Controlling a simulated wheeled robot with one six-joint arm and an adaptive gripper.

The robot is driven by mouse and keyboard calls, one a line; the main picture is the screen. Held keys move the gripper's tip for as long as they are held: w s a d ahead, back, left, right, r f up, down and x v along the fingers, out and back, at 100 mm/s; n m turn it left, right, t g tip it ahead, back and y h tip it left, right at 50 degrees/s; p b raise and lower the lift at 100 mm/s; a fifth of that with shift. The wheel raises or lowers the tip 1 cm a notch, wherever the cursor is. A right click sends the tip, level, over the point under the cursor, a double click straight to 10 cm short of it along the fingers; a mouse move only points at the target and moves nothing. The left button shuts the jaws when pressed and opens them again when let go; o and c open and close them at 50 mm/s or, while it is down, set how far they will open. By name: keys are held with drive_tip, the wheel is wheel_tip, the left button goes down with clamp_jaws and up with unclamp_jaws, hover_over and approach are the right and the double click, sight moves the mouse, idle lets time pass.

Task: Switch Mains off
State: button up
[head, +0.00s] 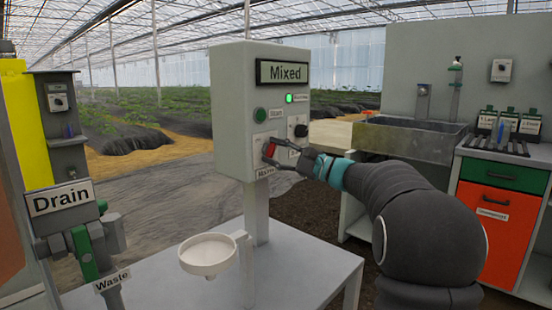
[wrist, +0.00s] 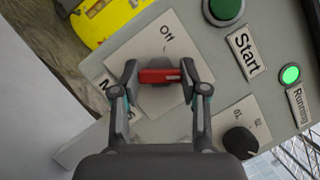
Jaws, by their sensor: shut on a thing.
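The control box (head: 232,95) carries the red Mains switch handle (head: 270,151) low on its front, above a label that is partly covered. My gripper (head: 283,158) reaches it from the right. In the wrist view the red handle (wrist: 160,76) sits between the two fingertips of my gripper (wrist: 160,73), which is shut on it. The handle lies slanted to the edges of its pale plate (wrist: 140,45). The word "Off" shows on the plate beyond the handle; other plate markings are hidden. The green Running lamp (head: 289,98) is lit, also in the wrist view (wrist: 290,75).
A green Start button (head: 260,115) and a black knob (head: 301,131) are close to the switch. A white funnel (head: 208,254) stands on the table (head: 318,277) below. A Drain sign (head: 60,198) is at left.

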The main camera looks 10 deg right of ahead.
drive_tip(key=shift+r+n+g+h+b, duration=0.1)
drive_tip(key=shift+n+g+h+b, duration=0.65)
drive_tip(key=shift+n, duration=1.6)
drive_tip(key=shift+r+n+g+h+b, duration=0.1)
drive_tip(key=shift+n+h+b, duration=0.8)
drive_tip(key=shift+n+b, duration=1)
drive_tip(key=shift+r+n+g+h+b, duration=0.1)
drive_tip(key=shift+n+g+h+b, duration=0.55)
drive_tip(key=shift+n, duration=2.1)
drive_tip(key=shift+h, duration=0.3)
drive_tip(key=o, duration=1.1)
drive_tip(key=shift+o, duration=0.2)
drive_tip(key=v, duration=1.2)
drive_tip(key=shift+f, duration=0.15)
